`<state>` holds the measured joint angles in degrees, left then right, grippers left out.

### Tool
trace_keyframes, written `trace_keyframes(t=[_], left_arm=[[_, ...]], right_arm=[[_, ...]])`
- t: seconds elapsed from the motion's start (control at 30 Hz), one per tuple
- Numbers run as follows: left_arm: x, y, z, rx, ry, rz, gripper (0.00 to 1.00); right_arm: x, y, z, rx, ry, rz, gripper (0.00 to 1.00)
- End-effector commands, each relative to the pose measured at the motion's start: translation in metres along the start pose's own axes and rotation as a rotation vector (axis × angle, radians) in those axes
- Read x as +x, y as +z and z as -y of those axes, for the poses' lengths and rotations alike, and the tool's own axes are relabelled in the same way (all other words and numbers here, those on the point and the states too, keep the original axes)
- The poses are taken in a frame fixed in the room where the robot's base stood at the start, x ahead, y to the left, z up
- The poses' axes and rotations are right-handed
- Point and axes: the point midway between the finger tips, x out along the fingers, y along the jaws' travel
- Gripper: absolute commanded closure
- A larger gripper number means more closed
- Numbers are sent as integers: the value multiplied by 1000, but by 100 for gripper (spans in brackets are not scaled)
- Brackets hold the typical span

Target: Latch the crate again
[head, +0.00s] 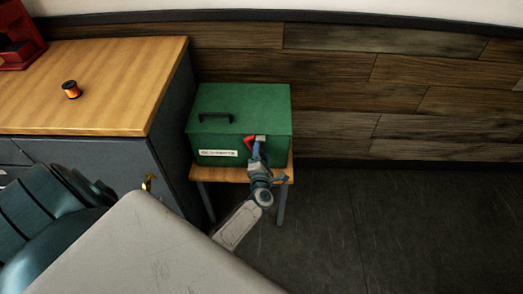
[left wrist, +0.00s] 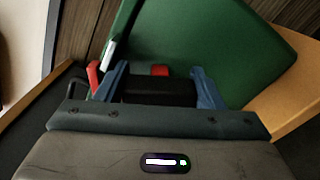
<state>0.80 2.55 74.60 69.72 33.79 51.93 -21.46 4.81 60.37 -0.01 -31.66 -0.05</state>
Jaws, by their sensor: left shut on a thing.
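The green crate (head: 240,105) has its lid down and a black handle (head: 216,117) on top. A red latch part (head: 249,142) shows on its front, right of the white label (head: 218,153). My left gripper (head: 258,149) is at the crate front, shut on the latch. In the left wrist view the fingers of my left gripper (left wrist: 158,72) stand on either side of a red piece (left wrist: 160,70), with the green crate (left wrist: 205,38) behind. Another red piece (left wrist: 93,75) shows outside the left finger. Whether the latch is fastened cannot be told. My right gripper is not in view.
The crate stands on a small wooden stand (head: 275,174) against a wood-panelled wall. A grey cabinet with a wooden top (head: 115,85) is close on the left. An orange spool (head: 71,89) stands on it. The dark floor at right is clear.

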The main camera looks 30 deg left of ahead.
Motion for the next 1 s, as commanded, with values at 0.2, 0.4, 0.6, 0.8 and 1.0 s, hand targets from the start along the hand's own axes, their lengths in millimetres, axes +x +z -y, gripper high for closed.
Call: trace_keyframes(t=[0.2,0.4,0.6,0.8,1.0], left_arm=[[-1,1,0,187,-3,-1,79],[-1,0,2,319,-3,-1,79],[-1,0,3,405,-3,0,79],[-1,-1,4,445,-3,-1,79],[-1,-2,5,457,-3,0,79]], right_arm=[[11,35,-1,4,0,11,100],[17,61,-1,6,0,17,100],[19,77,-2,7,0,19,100],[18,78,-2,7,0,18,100],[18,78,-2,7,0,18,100]])
